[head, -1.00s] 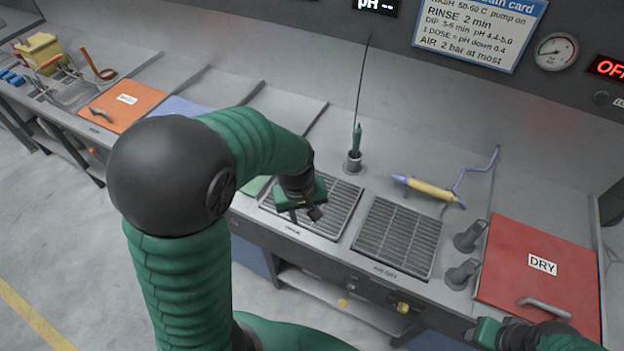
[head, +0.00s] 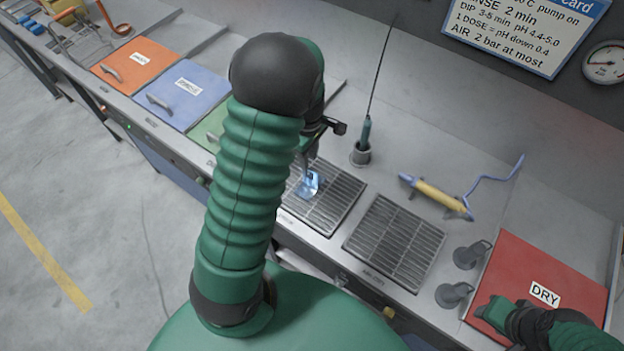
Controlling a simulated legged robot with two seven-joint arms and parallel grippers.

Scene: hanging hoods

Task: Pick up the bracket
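A small shiny, bluish metal piece, which looks like the bracket (head: 309,184), is at the left grate (head: 338,198). I cannot tell whether it rests on the bars or hangs just above them. My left gripper (head: 307,163) is right above the bracket, mostly hidden behind my green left arm. A thin dark part of it reaches down close to the bracket, but whether it grips it is unclear. My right gripper (head: 492,312) is over the red DRY lid (head: 545,262) at the lower right, far from the bracket; its fingers are not clear.
A second grate (head: 394,243) lies to the right. Two grey knobs (head: 463,272) are beside the red lid. Orange, blue (head: 184,92) and green lids lie left.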

